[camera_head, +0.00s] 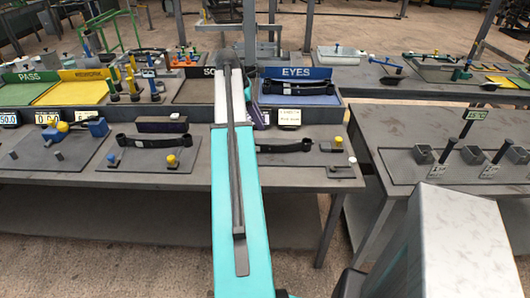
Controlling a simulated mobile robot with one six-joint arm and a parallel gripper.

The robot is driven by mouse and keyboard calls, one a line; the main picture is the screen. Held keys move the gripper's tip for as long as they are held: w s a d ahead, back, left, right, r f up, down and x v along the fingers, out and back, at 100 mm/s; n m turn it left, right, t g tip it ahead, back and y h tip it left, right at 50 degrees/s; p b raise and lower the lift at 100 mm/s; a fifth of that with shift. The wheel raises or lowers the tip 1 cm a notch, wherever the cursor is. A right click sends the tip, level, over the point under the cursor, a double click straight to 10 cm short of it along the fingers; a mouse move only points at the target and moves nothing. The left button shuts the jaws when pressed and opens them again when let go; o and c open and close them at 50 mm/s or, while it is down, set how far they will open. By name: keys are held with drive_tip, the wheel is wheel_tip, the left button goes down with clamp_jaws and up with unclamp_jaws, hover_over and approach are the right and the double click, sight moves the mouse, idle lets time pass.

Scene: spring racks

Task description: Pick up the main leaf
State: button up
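Several dark leaf springs with rolled eyes are in view, and I cannot tell which is the main leaf. One black leaf (152,141) lies on a grey mat on the front bench, left of my teal arm. Another black leaf (287,147) lies right of my arm, its left end partly hidden. A third dark leaf (298,85) is in the blue tray labelled EYES (328,99). My arm stretches forward over the bench between these leaves. Its fingers cannot be made out, so I cannot see what they are doing.
Left are the green PASS tray (28,92) and yellow REWORK tray (84,92). Knobbed pegs (171,161) stand beside the leaves. A large grey block (455,240) fills the lower right.

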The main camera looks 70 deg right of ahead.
sight(272, 146)
drive_tip(key=shift+w+f, duration=0.15)
drive_tip(key=shift+f, duration=0.2)
drive_tip(key=shift+f, duration=0.1)
drive_tip(key=shift+p+x, duration=0.75)
drive_tip(key=shift+x, duration=3.45)
drive_tip(key=shift+f, duration=0.1)
drive_tip(key=shift+s+d+f+p, duration=0.3)
drive_tip(key=shift+f+p, duration=0.15)
drive_tip(key=shift+f, duration=0.15)
drive_tip(key=shift+s+d+f+p, duration=0.3)
drive_tip(key=shift+f+p, duration=0.1)
drive_tip(key=shift+f, duration=0.25)
drive_tip(key=shift+x, duration=1.05)
clamp_jaws()
